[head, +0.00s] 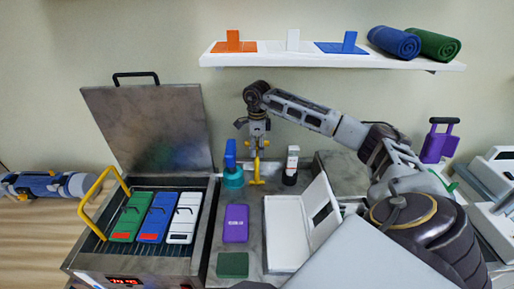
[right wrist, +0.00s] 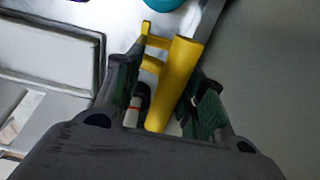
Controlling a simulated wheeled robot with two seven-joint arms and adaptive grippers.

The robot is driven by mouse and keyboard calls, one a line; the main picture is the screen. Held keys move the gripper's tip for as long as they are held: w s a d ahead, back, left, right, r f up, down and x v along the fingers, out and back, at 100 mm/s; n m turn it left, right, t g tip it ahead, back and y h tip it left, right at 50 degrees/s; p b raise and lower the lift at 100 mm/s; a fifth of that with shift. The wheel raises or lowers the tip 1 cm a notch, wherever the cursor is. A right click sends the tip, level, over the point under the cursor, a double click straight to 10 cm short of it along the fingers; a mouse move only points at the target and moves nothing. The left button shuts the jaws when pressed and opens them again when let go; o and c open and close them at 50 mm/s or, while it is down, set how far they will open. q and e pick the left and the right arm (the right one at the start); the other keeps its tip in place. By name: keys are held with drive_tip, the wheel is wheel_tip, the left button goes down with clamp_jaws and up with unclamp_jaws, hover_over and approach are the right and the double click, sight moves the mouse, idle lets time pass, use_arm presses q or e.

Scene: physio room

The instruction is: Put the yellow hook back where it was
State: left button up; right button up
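The yellow hook (head: 257,171) is upright over the grey counter, its short crossbar low down at counter height; I cannot tell whether it rests there. My right gripper (head: 255,126) is at its upper end, pointing down, fingers spread to either side. In the right wrist view the hook (right wrist: 172,85) runs between the fingers (right wrist: 165,92). A gap shows between it and the left-hand finger; it lies close to the right-hand one. My left gripper is not in view.
A blue item in a teal holder (head: 233,181) stands just left of the hook, a white bottle (head: 292,160) just right. An open white case (head: 284,236) and purple pack (head: 235,223) lie in front. The open heater (head: 140,262), with a raised yellow handle (head: 84,208), stands left.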

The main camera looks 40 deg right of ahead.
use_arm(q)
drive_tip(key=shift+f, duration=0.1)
use_arm(e)
drive_tip(key=shift+f, duration=0.1)
drive_tip(key=shift+w+a+r+b, duration=0.15)
drive_tip(key=shift+r+b, duration=0.2)
drive_tip(key=shift+r, duration=1)
drive_tip(key=shift+a+r+b, duration=0.1)
drive_tip(key=shift+r+b, duration=0.25)
drive_tip(key=shift+r, duration=1.9)
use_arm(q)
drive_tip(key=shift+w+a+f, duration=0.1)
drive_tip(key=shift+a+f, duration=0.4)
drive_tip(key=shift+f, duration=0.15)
use_arm(e)
drive_tip(key=shift+r, duration=0.15)
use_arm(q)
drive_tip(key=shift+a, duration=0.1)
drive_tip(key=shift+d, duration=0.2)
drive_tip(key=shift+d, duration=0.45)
